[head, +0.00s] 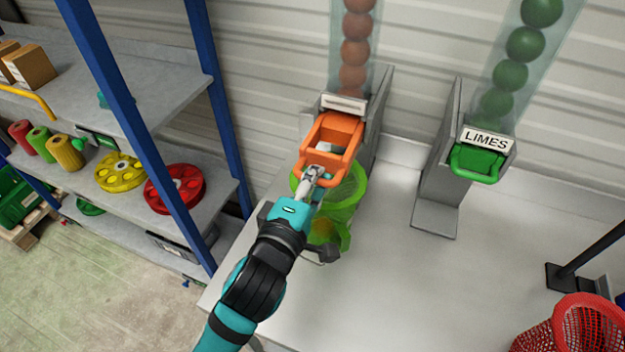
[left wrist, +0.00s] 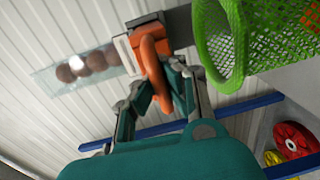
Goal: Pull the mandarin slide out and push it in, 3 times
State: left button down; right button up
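The orange mandarin slide (head: 335,132) sticks out of the front of its grey dispenser (head: 374,118), with its open frame showing. My left gripper (head: 315,172) is at the slide's front handle. In the left wrist view the orange handle (left wrist: 154,68) lies between the two fingers (left wrist: 158,88), which appear closed on it. The exact contact is partly hidden. A green net (head: 345,197) hangs below the slide, partly behind my gripper, with something orange-yellow low inside. Mandarins (head: 355,52) are stacked in the clear chute above. My right gripper is not in view.
A limes dispenser with a green slide (head: 478,160) stands to the right on the white table (head: 440,290). A red net basket (head: 578,330) is at the lower right. Shelves with coloured reels (head: 175,190) stand at the left. The table's middle is clear.

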aim_at(337, 137)
pick_arm(q)
jog(key=shift+w, duration=0.1)
jog(key=shift+x, duration=2.65)
jog(key=shift+r+x, duration=0.2)
jog(key=shift+x, duration=1.25)
jog(key=shift+r+x, duration=0.15)
jog(key=shift+x, duration=1.3)
jog(key=shift+p+v, duration=0.85)
jog(key=shift+v, duration=2.15)
jog(key=shift+f+p+v, duration=0.2)
jog(key=shift+v, duration=1.05)
jog(key=shift+f+p+v, duration=0.15)
jog(key=shift+f+v, duration=0.05)
jog(key=shift+v, duration=1)
